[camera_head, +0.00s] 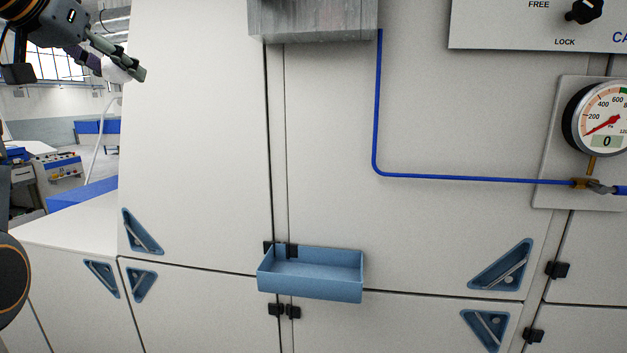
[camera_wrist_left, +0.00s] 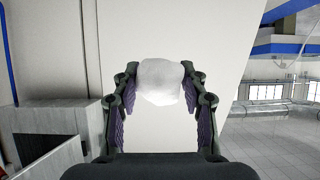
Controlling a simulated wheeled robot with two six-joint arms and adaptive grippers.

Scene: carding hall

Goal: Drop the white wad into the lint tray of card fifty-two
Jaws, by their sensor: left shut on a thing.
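My left gripper (camera_head: 122,68) is at the upper left of the head view, raised well above and to the left of the lint tray. It is shut on the white wad (camera_head: 113,70), which is partly hidden behind a finger there. In the left wrist view the wad (camera_wrist_left: 160,80) sits between the tips of the two fingers (camera_wrist_left: 160,92). The lint tray (camera_head: 312,287) is an open blue box fixed to the pale cabinet front, low in the middle of the head view. The part of its inside that shows looks empty. My right gripper is not in view.
A grey metal box (camera_head: 312,18) juts out above the tray. A blue pipe (camera_head: 376,110) runs down and right to a pressure gauge (camera_head: 601,118). A FREE/LOCK knob (camera_head: 584,11) is at the upper right. The cabinet front between gripper and tray is flat.

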